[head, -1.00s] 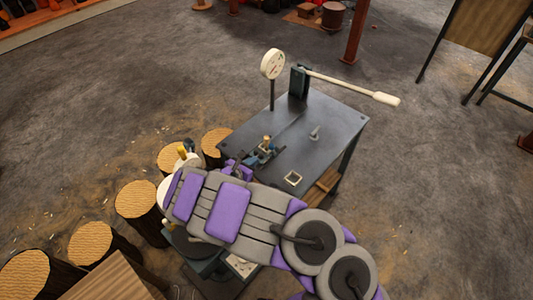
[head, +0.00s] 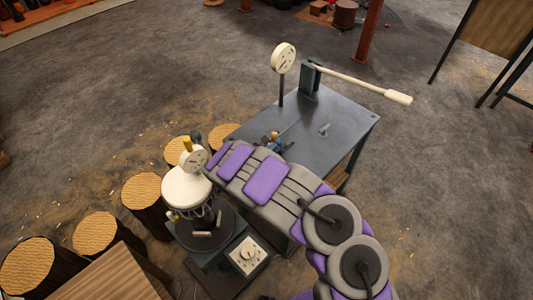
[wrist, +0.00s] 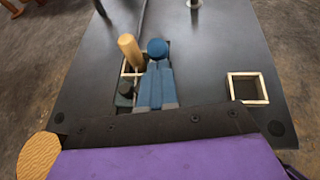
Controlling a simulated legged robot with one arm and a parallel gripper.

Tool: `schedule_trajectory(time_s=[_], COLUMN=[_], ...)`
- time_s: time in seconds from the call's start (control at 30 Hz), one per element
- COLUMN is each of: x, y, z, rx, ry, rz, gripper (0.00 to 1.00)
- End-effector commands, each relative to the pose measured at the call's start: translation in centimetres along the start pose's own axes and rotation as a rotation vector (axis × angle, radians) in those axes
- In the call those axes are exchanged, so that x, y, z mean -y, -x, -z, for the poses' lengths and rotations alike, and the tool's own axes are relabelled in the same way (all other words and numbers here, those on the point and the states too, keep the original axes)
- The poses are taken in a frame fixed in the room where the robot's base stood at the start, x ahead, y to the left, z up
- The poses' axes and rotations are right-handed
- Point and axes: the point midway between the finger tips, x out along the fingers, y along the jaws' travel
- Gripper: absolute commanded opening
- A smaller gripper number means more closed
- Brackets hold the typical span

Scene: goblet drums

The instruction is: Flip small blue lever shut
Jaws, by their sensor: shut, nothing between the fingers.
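A small blue lever with a round blue knob (wrist: 157,48) stands on the dark workbench (wrist: 225,45). Beside it are a wooden peg handle (wrist: 128,47) and a dark knob (wrist: 125,90), over a pale-framed slot. My gripper (wrist: 157,66) shows as two blue-grey fingers side by side, shut and empty. Its tips are right by the blue knob; I cannot tell whether they touch.
A square pale-framed socket (wrist: 247,88) lies right of my fingers. A gauge on a post (head: 283,58) and a long white-handled lever (head: 360,83) stand at the bench's far end. A drum-like machine (head: 187,187) and several log stumps (head: 141,190) stand left.

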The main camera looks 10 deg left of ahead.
Motion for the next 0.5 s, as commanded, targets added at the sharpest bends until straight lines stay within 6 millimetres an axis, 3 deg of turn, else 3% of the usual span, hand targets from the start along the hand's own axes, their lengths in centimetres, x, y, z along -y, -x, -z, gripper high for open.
schedule_trajectory(time_s=[0.5], x=[0.04], y=[-0.65], z=[-0.09], rx=[-0.001], ry=[0.000], rz=[0.001], gripper=[0.00])
